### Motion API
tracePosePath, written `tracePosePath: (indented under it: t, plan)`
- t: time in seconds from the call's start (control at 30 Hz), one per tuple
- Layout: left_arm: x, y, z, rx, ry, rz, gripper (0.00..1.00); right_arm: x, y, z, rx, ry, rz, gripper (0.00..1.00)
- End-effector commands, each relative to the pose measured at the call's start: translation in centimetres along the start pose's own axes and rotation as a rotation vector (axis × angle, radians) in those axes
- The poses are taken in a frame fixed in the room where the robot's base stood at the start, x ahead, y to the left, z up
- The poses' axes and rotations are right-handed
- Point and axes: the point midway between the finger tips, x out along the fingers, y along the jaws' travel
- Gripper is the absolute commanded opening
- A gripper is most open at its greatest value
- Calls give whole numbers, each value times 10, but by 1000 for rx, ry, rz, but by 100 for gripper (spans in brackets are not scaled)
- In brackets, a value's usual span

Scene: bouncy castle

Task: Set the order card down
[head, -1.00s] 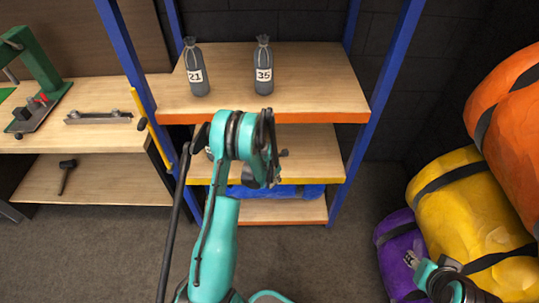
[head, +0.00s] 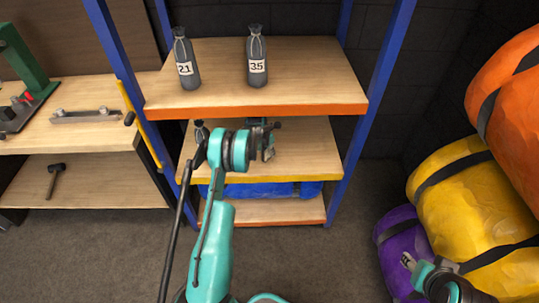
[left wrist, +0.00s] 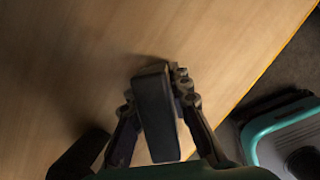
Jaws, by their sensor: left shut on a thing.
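My left gripper (head: 268,148) reaches in over the middle shelf (head: 310,150) of the rack. In the left wrist view the left gripper (left wrist: 165,110) is shut on a dark, narrow slab, which I take to be the order card (left wrist: 157,110), seen nearly edge-on. The wooden shelf board (left wrist: 90,50) lies below it, with a soft shadow beside the slab. I cannot tell whether the slab touches the board. My right gripper (head: 408,262) is low at the right, in front of the purple bag; its jaws are too small to read.
Another bag (head: 201,132) stands at the middle shelf's left, partly behind my arm. A blue thing (head: 300,190) lies below. The middle shelf's right part is clear. Blue posts flank the rack.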

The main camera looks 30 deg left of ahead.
Motion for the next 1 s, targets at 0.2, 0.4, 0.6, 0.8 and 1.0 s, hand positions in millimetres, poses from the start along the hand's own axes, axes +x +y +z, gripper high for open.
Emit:
tracePosePath:
  t: [0.2,0.4,0.6,0.8,1.0]
  plan:
    - [4,0,-1,0,0,0,0,2,0,1,0,0,0,40]
    - [6,0,-2,0,0,0,26,2,0,1,0,0,0,40]
    - [6,0,-2,0,0,0,39,2,0,1,0,0,0,40]
    - [4,0,-1,0,0,0,39,2,0,1,0,0,0,40]
    - [-27,0,0,0,0,0,39,-9,0,-6,0,0,0,40]
